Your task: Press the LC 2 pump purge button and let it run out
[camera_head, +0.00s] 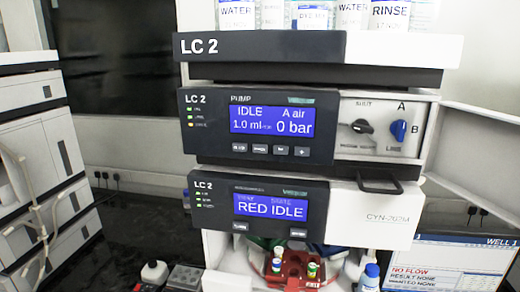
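The LC 2 pump module (258,125) stands in the middle of the column stack, under a top module labelled LC 2. Its blue display (271,121) reads IDLE, A air, 1.0 ml and 0 bar. To the right, a black knob (361,127) and a blue knob (399,130) sit on a white panel whose door stands open. Neither of my grippers can be made out in this view.
Below, a lower LC 2 module (270,207) reads RED IDLE. A red rack (290,268) with small vials stands under it. Solvent bottles (312,16) stand on top. The open white door (482,145) juts out right. A monitor (447,262) shows NO FLOW.

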